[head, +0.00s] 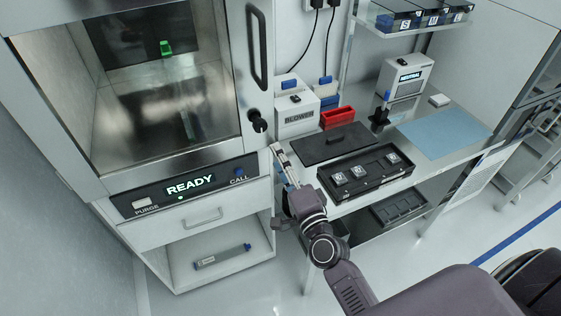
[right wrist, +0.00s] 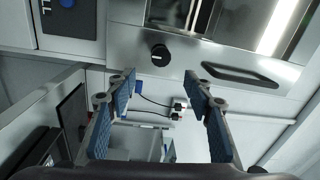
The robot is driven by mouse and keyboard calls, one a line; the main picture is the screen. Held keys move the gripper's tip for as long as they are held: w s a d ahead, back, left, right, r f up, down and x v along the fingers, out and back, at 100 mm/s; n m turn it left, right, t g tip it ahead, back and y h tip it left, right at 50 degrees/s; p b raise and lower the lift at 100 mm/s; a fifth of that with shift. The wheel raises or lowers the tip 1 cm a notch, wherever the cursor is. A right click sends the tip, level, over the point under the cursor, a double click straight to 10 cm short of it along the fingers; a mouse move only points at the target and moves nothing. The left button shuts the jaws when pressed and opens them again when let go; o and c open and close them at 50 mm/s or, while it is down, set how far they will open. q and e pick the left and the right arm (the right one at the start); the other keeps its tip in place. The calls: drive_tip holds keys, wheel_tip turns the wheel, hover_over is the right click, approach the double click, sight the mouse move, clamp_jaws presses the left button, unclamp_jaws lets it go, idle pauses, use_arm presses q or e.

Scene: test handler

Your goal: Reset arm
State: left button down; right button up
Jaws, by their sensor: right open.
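My right arm reaches up from the bottom right in the head view. Its right gripper (head: 277,152) is in front of the handler's front edge, just below and right of the black knob (head: 257,121). In the right wrist view the right gripper (right wrist: 160,76) is open, with its blue-padded fingers spread wide and nothing between them. The black knob (right wrist: 160,54) shows beyond the fingertips, apart from them. My left gripper is in neither view.
The handler's lit panel (head: 188,187) reads READY, below a glass door with a black handle (head: 258,48). On the bench are a black tray (head: 367,177) with several chips, a dark lid (head: 331,144), a red bin (head: 337,117), a blower box (head: 297,115) and a blue mat (head: 443,132).

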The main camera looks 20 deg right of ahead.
drive_tip(key=shift+s, duration=0.25)
idle(0.3)
